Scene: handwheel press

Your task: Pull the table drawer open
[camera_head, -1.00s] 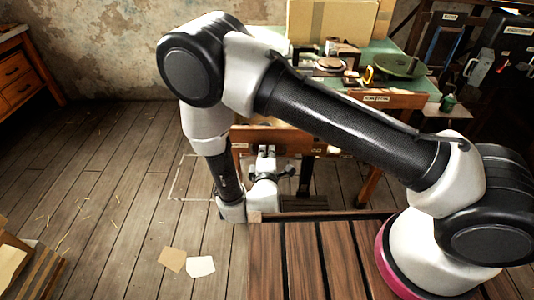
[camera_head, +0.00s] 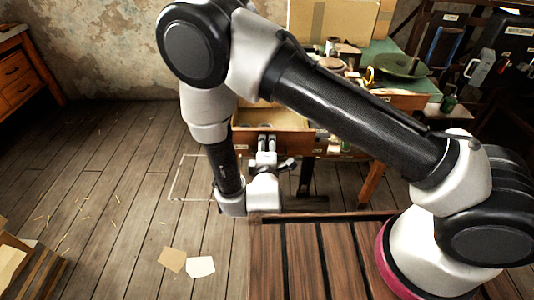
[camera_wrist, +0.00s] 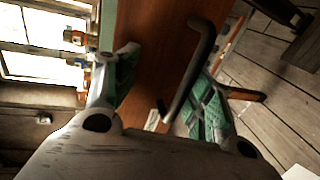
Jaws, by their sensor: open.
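The table drawer (camera_head: 295,119) stands pulled out, its light inside showing in the head view. In the wrist view its reddish-brown front (camera_wrist: 150,55) carries a dark bar handle (camera_wrist: 195,65). My gripper (camera_head: 266,138) is at the drawer front, below my raised arm. In the wrist view my gripper (camera_wrist: 165,95) is open, with green-padded fingers on both sides of the handle. The handle lies nearer the right finger; I cannot tell whether they touch. My arm hides part of the drawer and table in the head view.
The green-topped table (camera_head: 425,84) holds cardboard boxes (camera_head: 330,18), a dark round dish (camera_head: 404,66) and small items. A wooden cabinet (camera_head: 18,75) stands at the far left. Two paper sheets (camera_head: 200,267) lie on the floor.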

